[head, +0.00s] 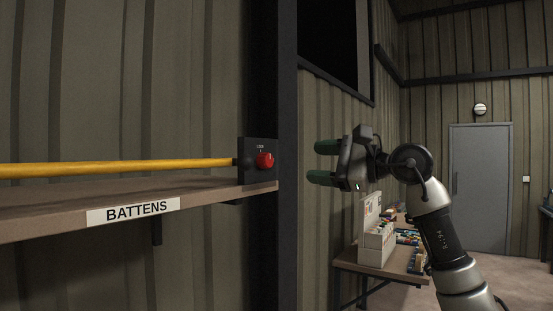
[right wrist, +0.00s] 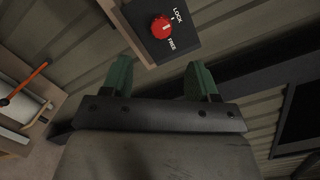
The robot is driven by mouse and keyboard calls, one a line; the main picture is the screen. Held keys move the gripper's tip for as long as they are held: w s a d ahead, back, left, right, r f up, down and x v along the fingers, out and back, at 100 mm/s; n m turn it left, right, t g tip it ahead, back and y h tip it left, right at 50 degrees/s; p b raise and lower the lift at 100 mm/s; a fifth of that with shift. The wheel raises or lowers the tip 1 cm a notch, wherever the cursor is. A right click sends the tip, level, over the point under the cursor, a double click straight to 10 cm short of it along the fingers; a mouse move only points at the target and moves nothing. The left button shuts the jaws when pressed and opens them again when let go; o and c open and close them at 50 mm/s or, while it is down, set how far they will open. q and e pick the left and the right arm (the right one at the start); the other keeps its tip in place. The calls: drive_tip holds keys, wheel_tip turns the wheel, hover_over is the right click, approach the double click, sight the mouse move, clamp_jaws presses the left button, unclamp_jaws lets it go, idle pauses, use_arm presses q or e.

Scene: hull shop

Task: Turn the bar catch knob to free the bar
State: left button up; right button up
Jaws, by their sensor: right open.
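The red bar catch knob (head: 265,160) sits on a dark catch plate (head: 247,150) at the right end of the shelf. The yellow bar (head: 120,167) runs left from the plate above the shelf. In the right wrist view the knob (right wrist: 161,27) shows on its plate with the words LOCK and FREE beside it. My right gripper (head: 322,162) is open and empty, to the right of the knob and apart from it. Its two green fingers (right wrist: 160,80) point toward the plate in the wrist view, with the knob beyond and between them. My left gripper is not in view.
The shelf (head: 50,219) carries a BATTENS label (head: 133,211). A dark post (head: 287,230) stands just right of the plate. A bench (head: 385,265) with a white holder (head: 376,237) and small items stands below my right arm. A grey door (head: 481,185) is far back.

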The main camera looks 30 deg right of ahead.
sight(270, 161)
drive_tip(key=p+x, duration=0.4)
drive_tip(key=x, duration=0.5)
drive_tip(key=shift+w+d+r, duration=0.1)
drive_tip(key=shift+r, duration=0.1)
drive_tip(key=shift+p+x, duration=0.3)
drive_tip(key=shift+x, duration=0.5)
drive_tip(key=shift+f, duration=0.15)
drive_tip(key=c, duration=0.9)
drive_tip(key=shift+c, duration=0.2)
